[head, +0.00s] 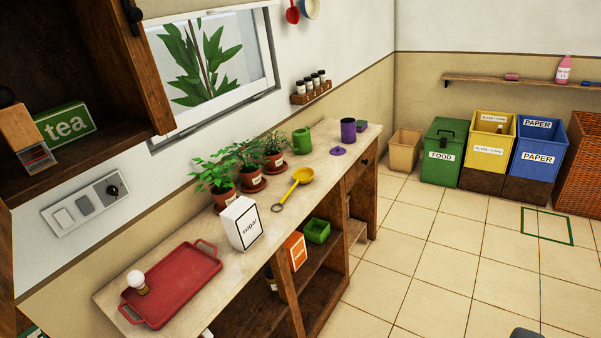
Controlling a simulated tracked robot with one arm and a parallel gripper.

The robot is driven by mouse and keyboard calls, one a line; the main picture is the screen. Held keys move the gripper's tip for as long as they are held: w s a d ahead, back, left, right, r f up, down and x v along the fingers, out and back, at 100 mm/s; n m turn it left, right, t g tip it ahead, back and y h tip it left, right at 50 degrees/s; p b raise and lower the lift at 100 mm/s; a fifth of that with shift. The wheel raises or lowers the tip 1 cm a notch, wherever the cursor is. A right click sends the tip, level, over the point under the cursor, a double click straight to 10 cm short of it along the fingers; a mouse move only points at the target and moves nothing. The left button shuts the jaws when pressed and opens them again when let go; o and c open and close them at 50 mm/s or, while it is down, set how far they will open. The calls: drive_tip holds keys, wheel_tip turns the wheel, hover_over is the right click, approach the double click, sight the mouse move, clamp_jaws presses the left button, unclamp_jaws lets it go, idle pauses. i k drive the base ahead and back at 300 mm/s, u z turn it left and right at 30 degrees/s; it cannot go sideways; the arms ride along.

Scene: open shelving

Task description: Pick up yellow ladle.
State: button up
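The yellow ladle (299,178) lies on the wooden counter (260,248), near the middle of the picture. Its round bowl is at the upper right and its handle runs down left to a ring-shaped end. It lies between the potted plants and the counter's front edge, behind the white sugar box (242,223). Nothing covers it. I cannot make out my gripper in this view, and nothing is seen touching the ladle.
Potted plants (222,198) stand along the wall side of the counter. A red tray (172,287) lies at the near end, a green watering can (302,141) and purple cup (348,131) farther back. Bins (443,152) line the far wall.

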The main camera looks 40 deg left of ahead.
sight(304, 175)
drive_tip(key=u, duration=0.2)
drive_tip(key=i, duration=1.3)
drive_tip(key=u, duration=0.35)
drive_tip(key=i, duration=1.4)
drive_tip(key=u, duration=0.2)
